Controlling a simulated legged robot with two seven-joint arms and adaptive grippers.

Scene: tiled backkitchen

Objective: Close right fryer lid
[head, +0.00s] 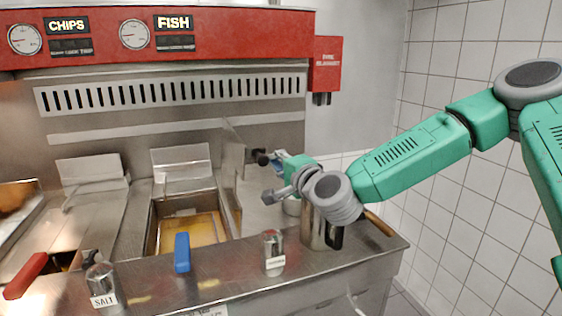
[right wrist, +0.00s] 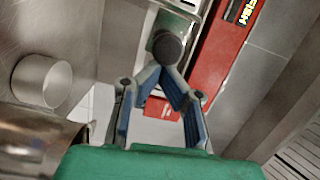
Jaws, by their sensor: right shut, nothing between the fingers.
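The right fryer (head: 186,232) is open, with amber oil showing. Its metal lid (head: 232,165) stands upright along the fryer's right side. The lid's round black knob (head: 262,157) points right, toward my right gripper (head: 271,163). In the right wrist view the knob (right wrist: 167,47) shows just beyond the meeting fingertips (right wrist: 156,70). The fingers are shut with nothing between them; I cannot tell whether they touch the knob. My left gripper is not in view.
A blue handle (head: 182,252) stands in front of the fryer. A salt shaker (head: 102,288), another shaker (head: 273,252) and a metal canister (head: 313,228) line the counter's front. A red box (head: 326,64) hangs on the wall at right.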

